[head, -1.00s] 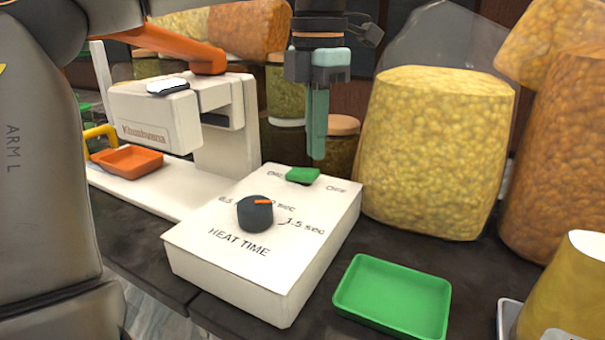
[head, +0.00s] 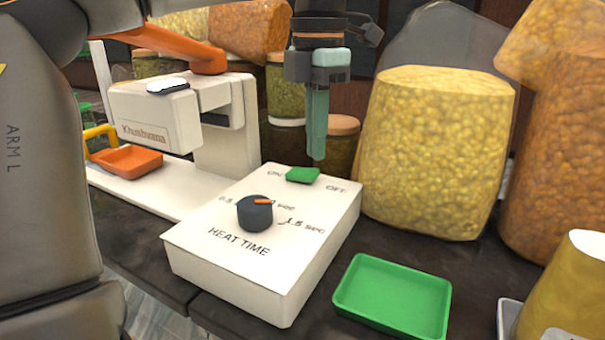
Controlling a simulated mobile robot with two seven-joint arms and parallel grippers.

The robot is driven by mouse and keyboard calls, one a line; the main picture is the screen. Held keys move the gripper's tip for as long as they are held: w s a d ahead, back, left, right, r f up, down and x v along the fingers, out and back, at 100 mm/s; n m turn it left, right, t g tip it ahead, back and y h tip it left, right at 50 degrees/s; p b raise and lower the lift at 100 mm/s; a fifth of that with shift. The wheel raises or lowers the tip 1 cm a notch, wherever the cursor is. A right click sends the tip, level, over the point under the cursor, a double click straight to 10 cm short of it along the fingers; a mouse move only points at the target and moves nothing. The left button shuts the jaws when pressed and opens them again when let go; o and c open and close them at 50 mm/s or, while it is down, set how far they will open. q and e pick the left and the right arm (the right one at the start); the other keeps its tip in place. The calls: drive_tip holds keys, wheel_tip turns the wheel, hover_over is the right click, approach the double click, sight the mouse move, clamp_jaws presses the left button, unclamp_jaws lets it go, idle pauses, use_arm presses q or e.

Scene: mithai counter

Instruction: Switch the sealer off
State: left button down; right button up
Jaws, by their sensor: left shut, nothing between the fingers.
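The sealer's white control box (head: 240,258) sits on the dark counter in the middle of the head view. Its green switch (head: 302,175) is at the back of the top, between the printed words ON and OFF. The black heat-time dial (head: 255,213) with an orange mark is in front of it. The sealer's white body (head: 225,135) with an orange lever (head: 180,48) stands behind left. My right gripper is not in view.
A green tray (head: 393,297) lies right of the box. Large bags of yellow snack (head: 440,150) stand close behind right, with jars (head: 283,90) behind the gripper. An orange tray (head: 127,161) is on the sealer's base. A yellow cup-like container (head: 570,290) stands at front right.

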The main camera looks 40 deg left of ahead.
sight(315, 172)
use_arm(q)
drive_tip(key=shift+f+b, duration=0.8)
drive_tip(key=shift+f, duration=0.55)
idle(0.5)
drive_tip(key=shift+r, duration=0.1)
wheel_tip(315, 172, up, 3)
drive_tip(key=p, duration=0.3)
drive_tip(key=shift+r, duration=1.9)
